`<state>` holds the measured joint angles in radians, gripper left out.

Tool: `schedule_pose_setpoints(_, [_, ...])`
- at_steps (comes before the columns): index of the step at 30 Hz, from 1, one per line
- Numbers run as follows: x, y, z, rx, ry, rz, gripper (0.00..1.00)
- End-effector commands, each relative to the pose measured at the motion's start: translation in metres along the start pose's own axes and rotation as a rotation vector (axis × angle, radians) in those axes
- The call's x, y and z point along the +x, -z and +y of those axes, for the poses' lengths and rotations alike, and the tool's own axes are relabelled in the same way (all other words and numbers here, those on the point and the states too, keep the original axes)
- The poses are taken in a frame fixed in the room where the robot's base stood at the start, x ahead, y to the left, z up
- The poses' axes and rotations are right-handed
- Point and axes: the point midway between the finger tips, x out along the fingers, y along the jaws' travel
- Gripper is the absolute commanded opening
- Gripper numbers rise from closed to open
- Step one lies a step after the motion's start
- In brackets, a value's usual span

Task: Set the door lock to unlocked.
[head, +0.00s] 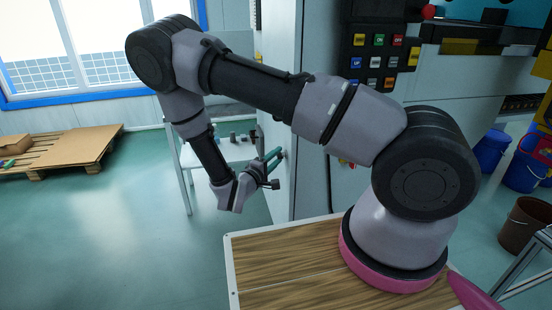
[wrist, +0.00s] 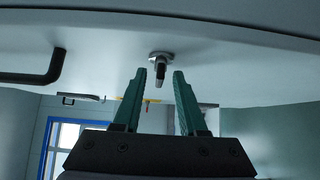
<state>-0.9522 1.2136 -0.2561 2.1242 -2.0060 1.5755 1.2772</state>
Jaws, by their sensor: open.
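The door lock (wrist: 159,58) shows in the wrist view as a small silver round base with a short dark turn piece on a pale door (wrist: 235,55). The turn piece points down in that picture. My gripper (wrist: 160,73) is open, with its two green fingers on either side of the turn piece's line. The fingertips are close to the lock; I cannot tell whether they touch it. In the head view my gripper (head: 273,157) is beside the pale cabinet side. The lock is too small there to make out clearly.
A dark bar handle (wrist: 42,68) sits on the door left of the lock. In the head view, a small table (head: 222,152) with items stands behind my gripper. A button panel (head: 378,55) is on the cabinet front. Open floor (head: 130,235) lies to the left.

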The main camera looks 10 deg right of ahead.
Motion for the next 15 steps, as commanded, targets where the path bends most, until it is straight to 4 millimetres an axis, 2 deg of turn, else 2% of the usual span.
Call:
schedule_pose_setpoints(3, [-0.0001, 0.0, 0.0, 0.0, 0.0, 0.0, 0.41])
schedule_pose_setpoints(5, [-0.0001, 0.0, 0.0, 0.0, 0.0, 0.0, 0.18])
schedule_pose_setpoints(6, [-0.0002, 0.0, 0.0001, 0.0, 0.0, -0.001, 0.03])
schedule_pose_setpoints(7, [-0.0002, 0.0, 0.0001, 0.0, 0.0, -0.001, 0.0])
schedule_pose_setpoints(15, [-0.0003, -0.0003, 0.0002, -0.007, 0.008, -0.001, 0.0])
